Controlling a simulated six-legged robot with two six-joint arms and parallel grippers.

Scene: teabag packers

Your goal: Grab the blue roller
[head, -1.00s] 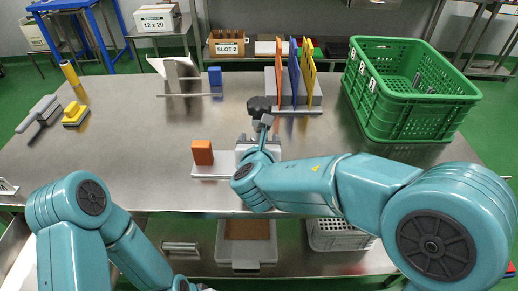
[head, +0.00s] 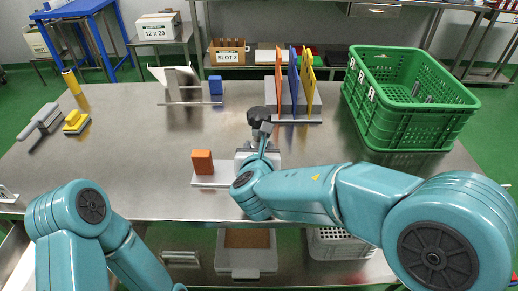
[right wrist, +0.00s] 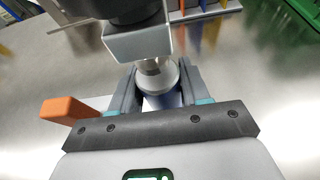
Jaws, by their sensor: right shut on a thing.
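My right gripper (right wrist: 160,95) is shut on the blue roller (right wrist: 163,101), a short bluish cylinder with a pale metal end, between its two grey fingers in the right wrist view. A grey block with a black knob (head: 260,114) stands just beyond it. In the head view my right gripper (head: 258,152) is at this knobbed fixture near the front of the steel table, and my arm hides the roller there. My left arm comes in at lower left, with its gripper out of view.
A blue block (head: 215,85) and a yellow roller (head: 71,80) are farther left.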

